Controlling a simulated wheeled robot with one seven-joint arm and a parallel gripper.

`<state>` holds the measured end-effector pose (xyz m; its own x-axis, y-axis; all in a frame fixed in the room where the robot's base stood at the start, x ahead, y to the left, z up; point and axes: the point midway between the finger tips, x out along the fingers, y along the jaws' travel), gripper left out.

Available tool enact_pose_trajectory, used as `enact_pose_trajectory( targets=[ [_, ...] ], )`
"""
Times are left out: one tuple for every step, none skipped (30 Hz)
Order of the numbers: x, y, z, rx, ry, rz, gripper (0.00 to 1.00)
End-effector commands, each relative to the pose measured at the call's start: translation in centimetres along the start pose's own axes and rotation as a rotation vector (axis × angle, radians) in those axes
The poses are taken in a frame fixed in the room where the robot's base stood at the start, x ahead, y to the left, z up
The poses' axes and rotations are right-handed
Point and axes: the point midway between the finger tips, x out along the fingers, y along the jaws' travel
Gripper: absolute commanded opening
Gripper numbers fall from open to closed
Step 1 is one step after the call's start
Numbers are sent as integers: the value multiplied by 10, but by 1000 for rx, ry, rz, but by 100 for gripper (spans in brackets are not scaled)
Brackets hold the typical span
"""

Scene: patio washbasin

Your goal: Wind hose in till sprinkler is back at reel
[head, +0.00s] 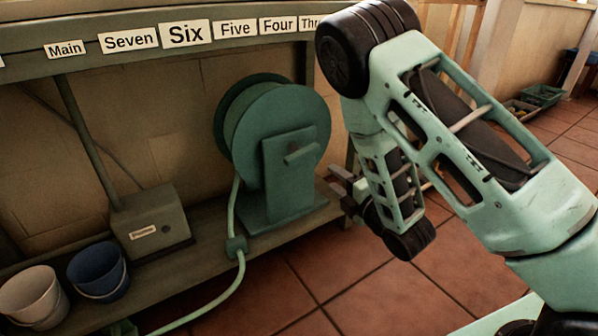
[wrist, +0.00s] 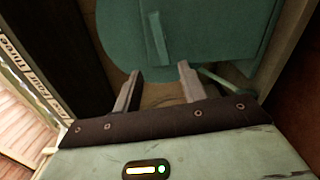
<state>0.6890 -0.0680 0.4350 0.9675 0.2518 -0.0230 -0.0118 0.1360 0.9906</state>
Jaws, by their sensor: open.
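The green hose reel (head: 250,125) stands on a low shelf in the head view. A crank handle (head: 300,152) sticks out from the front of its stand. The pale green hose (head: 234,205) runs down from the reel through a small green block (head: 236,246) at the shelf edge, then toward the floor at lower left. I cannot make out the sprinkler for certain. My gripper (head: 342,187) is right of the reel stand, open and apart from the handle. In the wrist view the open, empty fingers (wrist: 160,75) point toward the teal reel (wrist: 215,35), with the handle (wrist: 155,40) beyond them.
A grey box (head: 150,222) with a slanted post stands left of the reel. A white bucket (head: 32,298) and a blue bucket (head: 98,270) are at lower left. Number signs (head: 185,34) line the top rail. Tiled floor (head: 385,295) is clear in front.

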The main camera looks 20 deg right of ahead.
Motion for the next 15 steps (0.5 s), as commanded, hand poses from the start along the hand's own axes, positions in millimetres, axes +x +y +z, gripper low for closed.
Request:
enact_pose_trajectory(
  targets=[
    [-1,-8,0,-15,2,11,42],
    [-1,-8,0,-22,2,16,42],
    [-1,-8,0,-28,4,22,42],
    [0,-8,1,-31,4,25,42],
    [2,-7,1,-32,4,27,42],
    [5,-7,1,-33,4,29,42],
    [8,-6,1,-33,5,30,42],
    [12,-6,0,-32,5,30,42],
    [18,-6,0,-32,5,31,42],
    [23,-6,0,-31,5,31,42],
    [29,-6,0,-31,5,32,42],
    [37,-6,0,-31,5,32,42],
    [43,-7,0,-31,5,31,42],
    [50,-6,0,-31,5,32,42],
    [58,-6,0,-30,5,32,42]
  ],
)
